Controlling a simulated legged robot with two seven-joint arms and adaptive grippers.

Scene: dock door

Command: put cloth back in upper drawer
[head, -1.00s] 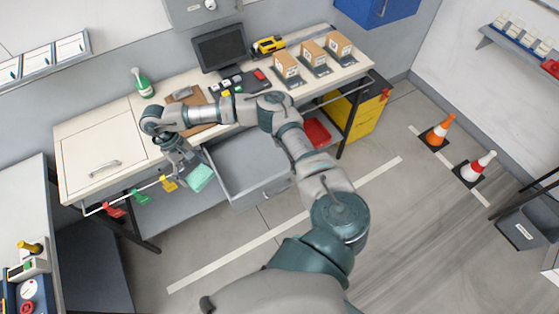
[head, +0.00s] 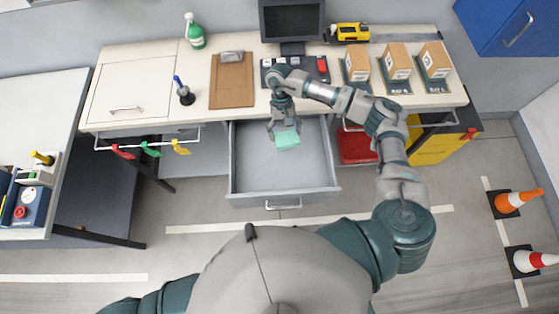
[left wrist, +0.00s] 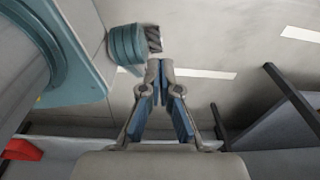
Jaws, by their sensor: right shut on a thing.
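The cloth (head: 287,140) is a small mint-green piece. My right gripper (head: 284,130) is shut on it and points down. The cloth is over the inside of the open grey drawer (head: 252,178) in the head view, nearer its back; its exact height above the drawer floor cannot be told. The drawer is pulled out from under the workbench, its front handle facing me, and looks otherwise empty. My left gripper (left wrist: 160,75) shows in the left wrist view with its fingertips together and nothing between them, above the floor.
The workbench (head: 140,60) holds a clipboard (head: 231,82), a green spray bottle (head: 194,32), a monitor (head: 290,20) and several boxes. Colored tags (head: 151,149) hang on a rail left of the drawer. A red bin (head: 357,147) is right of it.

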